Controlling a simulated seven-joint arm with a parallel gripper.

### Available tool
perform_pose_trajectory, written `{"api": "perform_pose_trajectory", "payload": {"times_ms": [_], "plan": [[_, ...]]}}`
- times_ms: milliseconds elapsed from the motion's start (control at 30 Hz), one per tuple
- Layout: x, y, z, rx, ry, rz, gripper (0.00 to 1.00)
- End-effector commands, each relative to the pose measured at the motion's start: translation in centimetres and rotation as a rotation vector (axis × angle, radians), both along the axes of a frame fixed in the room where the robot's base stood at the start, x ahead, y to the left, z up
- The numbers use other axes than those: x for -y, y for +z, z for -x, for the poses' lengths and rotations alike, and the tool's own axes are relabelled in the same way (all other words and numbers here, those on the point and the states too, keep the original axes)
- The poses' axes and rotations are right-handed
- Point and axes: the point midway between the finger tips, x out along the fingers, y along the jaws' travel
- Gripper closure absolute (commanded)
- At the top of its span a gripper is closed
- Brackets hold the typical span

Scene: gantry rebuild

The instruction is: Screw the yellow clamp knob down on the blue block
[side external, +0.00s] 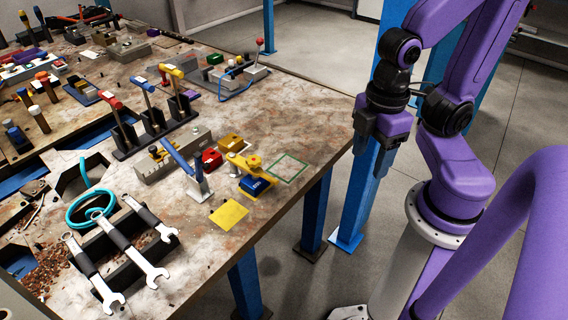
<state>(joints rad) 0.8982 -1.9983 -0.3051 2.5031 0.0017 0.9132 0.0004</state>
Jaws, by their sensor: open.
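The blue block (254,186) sits on the table toward its right front edge, beneath a yellow clamp arm (237,161). The yellow clamp knob (254,161) is on top of this clamp, above the block. I cannot tell whether the clamp touches the block. My gripper (382,160) is to the right of the clamp, beyond the table's right edge, pointing down. It is open and empty, well apart from the knob.
A yellow plate (229,214) lies in front of the clamp. A green outlined square (287,168) is to its right. A blue-handled lever (190,168) stands left of it, with red (212,157) and yellow blocks (231,142) behind. Wrenches (120,245) lie at front left.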

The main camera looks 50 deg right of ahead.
Motion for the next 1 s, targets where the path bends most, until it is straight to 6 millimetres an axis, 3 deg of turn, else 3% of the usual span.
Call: {"api": "perform_pose_trajectory", "payload": {"times_ms": [567, 767, 1000], "plan": [[-0.3, 0.2, -0.6, 0.0, -0.01, 0.001, 0.4], [-2.2, 1.5, -4.3, -0.001, -0.063, 0.004, 0.4], [-4.4, 3.6, -10.5, -0.004, -0.149, 0.012, 0.4]]}}
